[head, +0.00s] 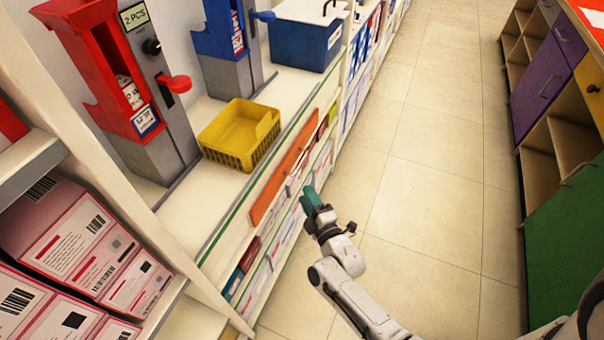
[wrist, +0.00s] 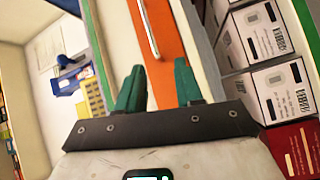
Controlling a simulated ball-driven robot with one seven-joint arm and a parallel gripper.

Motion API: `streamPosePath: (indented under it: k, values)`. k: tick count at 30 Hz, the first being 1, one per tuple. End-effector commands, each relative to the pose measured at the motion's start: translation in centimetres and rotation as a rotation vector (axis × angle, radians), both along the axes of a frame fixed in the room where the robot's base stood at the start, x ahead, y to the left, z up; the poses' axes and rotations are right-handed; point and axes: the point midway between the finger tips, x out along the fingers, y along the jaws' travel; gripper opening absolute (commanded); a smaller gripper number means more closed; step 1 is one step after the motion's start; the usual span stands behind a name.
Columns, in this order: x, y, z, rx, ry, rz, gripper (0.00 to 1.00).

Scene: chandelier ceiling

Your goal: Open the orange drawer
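The orange drawer (head: 283,181) is a long narrow front set in the shelf unit below the counter edge, in the middle of the head view. It looks flush with the unit. In the wrist view the orange front (wrist: 172,42) fills the top middle, with a slim silver handle (wrist: 148,28) along it. My gripper (head: 309,200) is to the right of the drawer front in the head view, apart from the handle. In the wrist view its two green fingers (wrist: 158,68) are spread with nothing between them, pointing toward the orange front.
A yellow basket (head: 238,135), a red dispenser (head: 115,80) and a blue box (head: 305,42) stand on the counter (head: 213,215). Boxes fill the shelves around the drawer. The tiled floor (head: 430,150) is clear; cabinets with a green door (head: 570,240) line the right.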

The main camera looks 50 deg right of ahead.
Motion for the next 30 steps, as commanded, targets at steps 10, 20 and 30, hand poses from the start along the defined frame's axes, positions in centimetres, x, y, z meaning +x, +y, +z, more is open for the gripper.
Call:
streamPosePath:
  k: [10,20,30]
  values:
    - [-0.6,-2.2,-0.4,-0.133,-0.038,-0.096,0.36]
    - [4.1,-4.9,0.3,-0.132,-0.037,-0.095,0.36]
    - [7.7,-7.0,0.8,-0.130,-0.036,-0.092,0.36]
